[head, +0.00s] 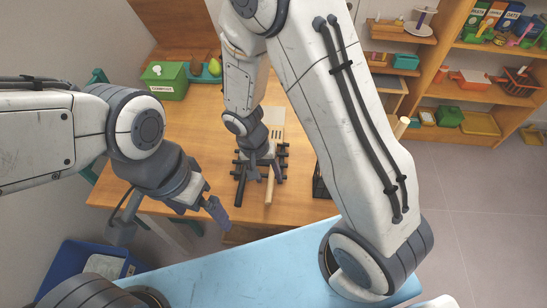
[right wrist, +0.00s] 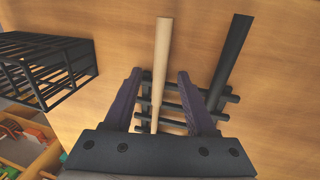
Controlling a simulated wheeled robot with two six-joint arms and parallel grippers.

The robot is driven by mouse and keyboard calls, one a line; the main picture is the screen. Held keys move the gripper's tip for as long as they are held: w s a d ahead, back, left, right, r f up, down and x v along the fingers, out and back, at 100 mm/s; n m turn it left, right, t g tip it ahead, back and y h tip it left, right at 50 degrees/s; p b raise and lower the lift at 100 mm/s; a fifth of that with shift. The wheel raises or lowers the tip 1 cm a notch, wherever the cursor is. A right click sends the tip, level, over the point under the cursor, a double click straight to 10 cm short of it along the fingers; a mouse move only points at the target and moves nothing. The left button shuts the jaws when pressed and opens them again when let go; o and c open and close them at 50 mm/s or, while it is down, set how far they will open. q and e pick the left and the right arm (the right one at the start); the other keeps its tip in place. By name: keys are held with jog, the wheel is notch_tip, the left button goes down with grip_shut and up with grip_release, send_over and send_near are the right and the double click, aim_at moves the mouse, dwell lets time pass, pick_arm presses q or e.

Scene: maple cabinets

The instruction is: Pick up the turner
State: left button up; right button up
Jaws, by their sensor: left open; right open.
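Two utensil handles lie on a black slatted rack on the wooden table. One is a pale wooden handle (head: 269,188), also in the right wrist view (right wrist: 162,62). The other is a black handle (head: 240,190), to the right in the right wrist view (right wrist: 232,58). The heads of both are hidden, so I cannot tell which is the turner. My right gripper (head: 264,174) is open; in the right wrist view its fingers (right wrist: 158,100) stand on either side of the wooden handle, with gaps. My left gripper (head: 212,212) is open and empty by the table's front edge.
The black rack (right wrist: 182,104) lies under the handles. A black wire basket (right wrist: 42,68) stands to one side. A green box (head: 165,82), a pear (head: 214,67) and a paper sheet (head: 270,115) are farther back. A blue surface (head: 250,268) is in front.

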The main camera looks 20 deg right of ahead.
jog(key=shift+x, duration=0.85)
grip_shut()
jog(key=shift+r, duration=0.1)
